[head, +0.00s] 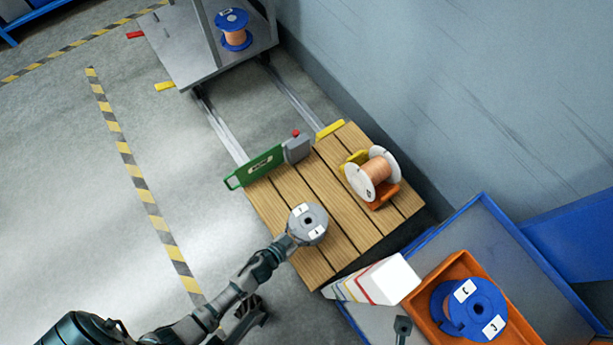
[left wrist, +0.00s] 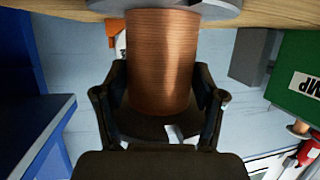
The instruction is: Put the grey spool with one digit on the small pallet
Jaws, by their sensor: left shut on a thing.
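The grey spool (head: 308,223) is over the near left part of the small wooden pallet (head: 335,160). Its top shows small white labels, too small to read surely. My left gripper (head: 292,238) reaches it from the lower left. In the left wrist view my left gripper (left wrist: 158,105) is shut around the spool's copper winding (left wrist: 162,55). A grey flange shows at that view's top edge, close to the boards (left wrist: 255,15); I cannot tell whether it touches them.
A white-flanged copper spool (head: 371,174) lies on an orange cradle on the pallet's right. A green panel (head: 262,163) and grey box (head: 297,148) stand at its far edge. A blue spool (head: 470,309) sits in an orange tray (head: 424,325). Another blue spool (head: 234,30) stands on the metal cart.

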